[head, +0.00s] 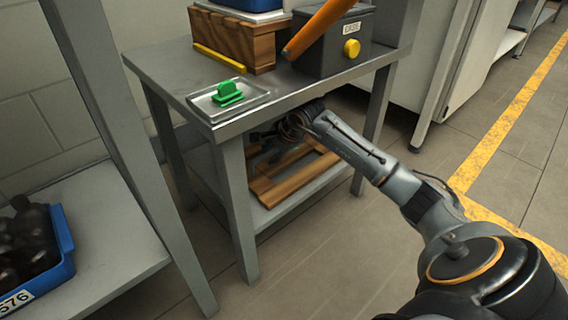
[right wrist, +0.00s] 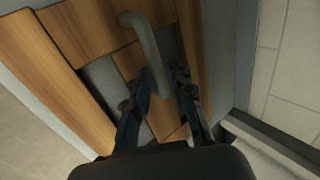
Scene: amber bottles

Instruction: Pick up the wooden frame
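The wooden frame (head: 315,174) lies flat on the lower shelf of the small grey table. Its light brown slats (right wrist: 65,90) fill much of the right wrist view, and a grey curved handle (right wrist: 146,38) rises over its middle. My right gripper (head: 268,136) reaches under the tabletop above the frame; its fingers are partly hidden in shadow there. In the right wrist view its two fingers (right wrist: 163,78) are apart, one on each side of the handle. I cannot tell whether either finger touches it. My left gripper is not in view.
The tabletop (head: 165,68) is just above my right arm, with table legs (head: 237,205) around the shelf. On top are a metal tray (head: 203,103) with a green piece, a wooden crate (head: 225,38) and a dark box (head: 320,62). A blue bin (head: 62,245) of bottles stands left.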

